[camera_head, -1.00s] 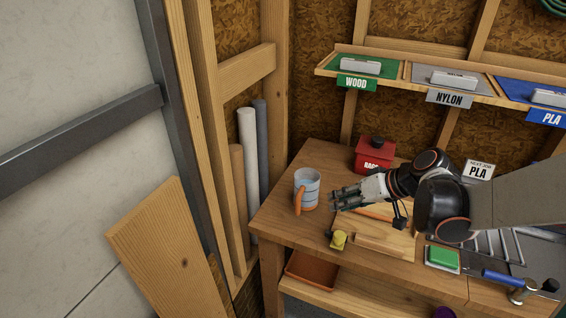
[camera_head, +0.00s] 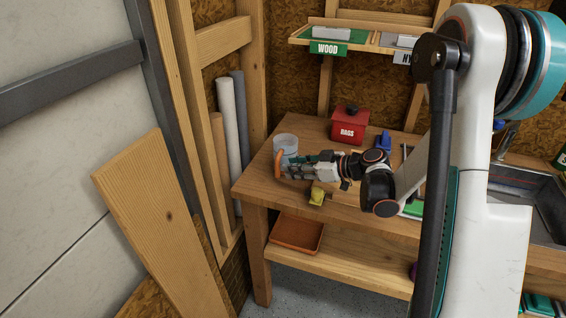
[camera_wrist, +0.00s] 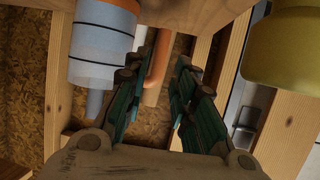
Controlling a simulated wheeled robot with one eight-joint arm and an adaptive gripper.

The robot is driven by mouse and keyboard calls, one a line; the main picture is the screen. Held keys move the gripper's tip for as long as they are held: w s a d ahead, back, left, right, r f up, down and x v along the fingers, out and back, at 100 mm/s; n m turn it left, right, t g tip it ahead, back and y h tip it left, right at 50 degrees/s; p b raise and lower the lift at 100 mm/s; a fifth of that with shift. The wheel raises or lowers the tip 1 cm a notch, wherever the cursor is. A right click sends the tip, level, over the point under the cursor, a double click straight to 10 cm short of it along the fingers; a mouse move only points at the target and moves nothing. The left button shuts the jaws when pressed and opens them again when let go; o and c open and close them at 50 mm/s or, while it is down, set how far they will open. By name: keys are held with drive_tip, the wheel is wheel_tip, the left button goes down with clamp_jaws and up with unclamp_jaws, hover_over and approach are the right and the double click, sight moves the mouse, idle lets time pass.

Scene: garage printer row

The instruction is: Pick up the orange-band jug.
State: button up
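The orange-band jug (camera_head: 287,143) stands on the wooden workbench near its left end. It is pale blue and translucent, with an orange handle (camera_head: 277,164) facing the front. My gripper (camera_head: 286,170) is right at the handle in the head view and covers the jug's lower part. In the wrist view the jug (camera_wrist: 97,45) is at upper left, appearing upside down with its orange band at the top. The handle (camera_wrist: 158,56) shows between the spread fingertips of my gripper (camera_wrist: 163,62). The fingers are open, and I cannot tell whether either touches the handle.
A yellow object (camera_head: 317,195) sits close in front of my gripper, and it also shows in the wrist view (camera_wrist: 282,45). A red rags box (camera_head: 349,127) stands behind on the workbench (camera_head: 260,187). An orange tray (camera_head: 297,233) lies on the lower shelf.

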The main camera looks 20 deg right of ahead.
sight(278, 178)
drive_tip(key=shift+b+x, duration=0.9)
drive_tip(key=shift+x, duration=2.65)
drive_tip(key=shift+d, duration=0.1)
clamp_jaws()
